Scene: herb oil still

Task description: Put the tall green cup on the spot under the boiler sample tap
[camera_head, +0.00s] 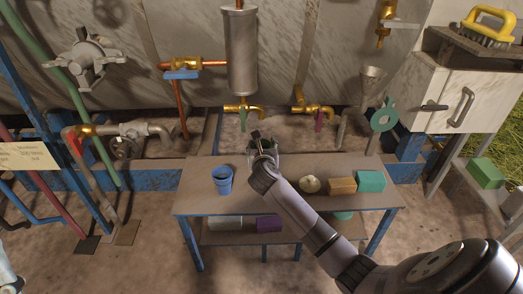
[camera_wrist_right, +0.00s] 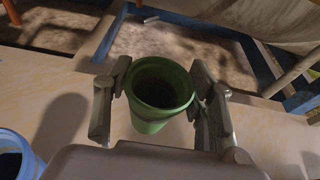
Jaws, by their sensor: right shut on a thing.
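The tall green cup (camera_wrist_right: 155,100) is upright between the fingers of my right gripper (camera_wrist_right: 164,88) in the right wrist view, shut on it from both sides. The cup looks empty. In the head view my right gripper (camera_head: 262,146) is at the back edge of the table, below and slightly right of a brass tap with a green handle (camera_head: 243,109); the cup is mostly hidden there. I cannot tell which is the boiler sample tap, or whether the cup touches the table.
The table (camera_head: 205,203) holds a blue cup (camera_head: 222,180) left of the gripper. A pale round thing (camera_head: 310,184), an orange-brown block (camera_head: 342,186) and a teal block (camera_head: 371,181) stand to the right. A metal funnel (camera_head: 372,78) is at the back right.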

